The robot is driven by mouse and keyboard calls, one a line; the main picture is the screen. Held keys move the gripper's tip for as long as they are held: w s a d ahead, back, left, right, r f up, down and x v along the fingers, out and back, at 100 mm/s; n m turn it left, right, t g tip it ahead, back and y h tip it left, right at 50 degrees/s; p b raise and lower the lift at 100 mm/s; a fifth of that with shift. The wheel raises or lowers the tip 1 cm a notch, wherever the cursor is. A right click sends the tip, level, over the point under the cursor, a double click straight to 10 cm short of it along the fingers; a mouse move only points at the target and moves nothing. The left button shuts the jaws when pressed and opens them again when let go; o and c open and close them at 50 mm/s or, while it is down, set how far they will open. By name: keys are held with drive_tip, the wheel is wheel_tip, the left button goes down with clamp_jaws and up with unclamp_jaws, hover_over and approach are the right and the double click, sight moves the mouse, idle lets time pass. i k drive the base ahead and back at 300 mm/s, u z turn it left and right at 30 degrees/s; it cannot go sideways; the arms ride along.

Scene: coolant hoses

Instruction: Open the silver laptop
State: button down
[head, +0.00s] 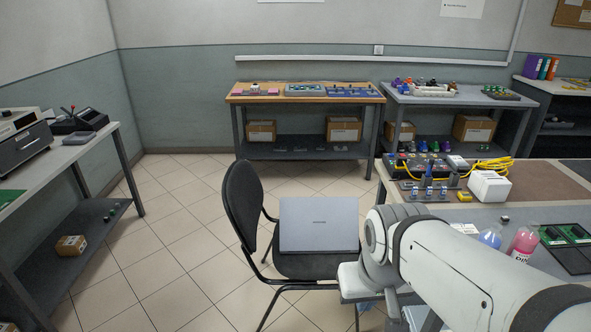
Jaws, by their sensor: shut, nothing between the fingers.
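The silver laptop (318,236) lies on the dark seat of a chair (242,205) in the head view. It looks closed, with its plain lid facing up and a small dark logo near the middle. My arm (455,270) reaches in from the lower right, and its nearest visible joint is just right of the laptop. I cannot make out my gripper or its fingers. The laptop's top shows whole, and nothing of mine visibly touches it.
A bench (375,172) with a yellow cable, a white box (489,186) and bottles stands close on the right. The chair's backrest rises left of the laptop. Another bench (62,160) stands at far left. The tiled floor (175,225) between is clear.

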sight(312, 223)
drive_tip(key=u, duration=0.05)
drive_tip(key=i, duration=1.5)
drive_tip(key=z, duration=0.6)
drive_tip(key=k, duration=0.75)
drive_tip(key=z, duration=0.2)
drive_tip(key=i, duration=0.75)
drive_tip(key=u, duration=0.05)
